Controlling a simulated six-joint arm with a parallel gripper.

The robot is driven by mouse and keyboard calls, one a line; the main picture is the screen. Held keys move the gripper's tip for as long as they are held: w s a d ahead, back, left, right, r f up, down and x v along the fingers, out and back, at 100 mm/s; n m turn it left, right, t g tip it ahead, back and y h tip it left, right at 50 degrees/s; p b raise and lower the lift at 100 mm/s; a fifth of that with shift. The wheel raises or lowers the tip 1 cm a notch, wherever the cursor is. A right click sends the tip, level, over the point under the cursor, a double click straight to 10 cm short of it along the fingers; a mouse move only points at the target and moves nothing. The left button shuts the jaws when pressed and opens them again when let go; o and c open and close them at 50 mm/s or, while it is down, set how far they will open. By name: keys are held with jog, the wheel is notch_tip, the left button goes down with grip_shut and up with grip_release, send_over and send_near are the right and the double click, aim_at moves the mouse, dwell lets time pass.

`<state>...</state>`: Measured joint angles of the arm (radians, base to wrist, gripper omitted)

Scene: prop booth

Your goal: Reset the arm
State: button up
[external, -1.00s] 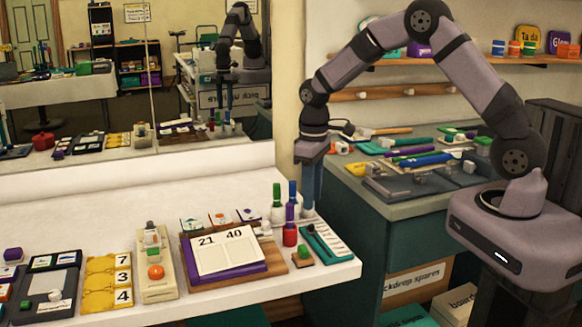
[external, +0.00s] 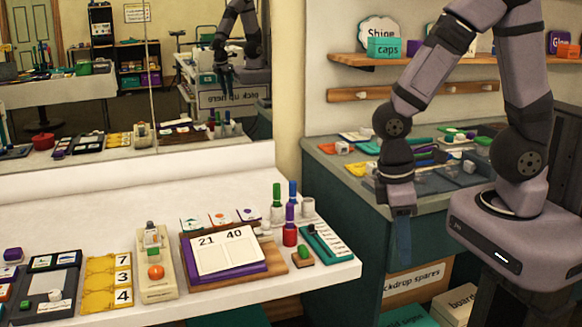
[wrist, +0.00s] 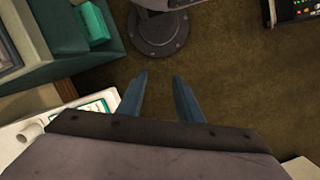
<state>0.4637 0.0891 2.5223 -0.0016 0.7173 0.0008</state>
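My gripper (external: 401,240) hangs pointing down in the external view, in front of the teal cabinet and to the right of the white table's right end. It also shows in the wrist view (wrist: 159,92), where its two blue fingers stand apart with nothing between them. Below the fingers is bare brown floor. My arm is folded back toward its base, with the elbow up near the shelf.
The white table (external: 80,207) holds a number board (external: 226,252), marker pens (external: 291,208) and a teal tray (external: 322,247). The teal cabinet (external: 345,235) with tools on top stands behind my gripper. A mirror (external: 210,45) reflects the scene.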

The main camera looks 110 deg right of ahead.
jog(key=w+a+r+n+t+h, duration=0.1)
jog(key=w+a+r+n, duration=0.3)
jog(key=a, duration=0.5)
jog(key=shift+w+n+t, duration=0.15)
jog(key=shift+n+t, duration=0.35)
jog(key=shift+n, duration=0.2)
notch_tip(320, 180, down, 45)
jog(key=b, duration=4.5)
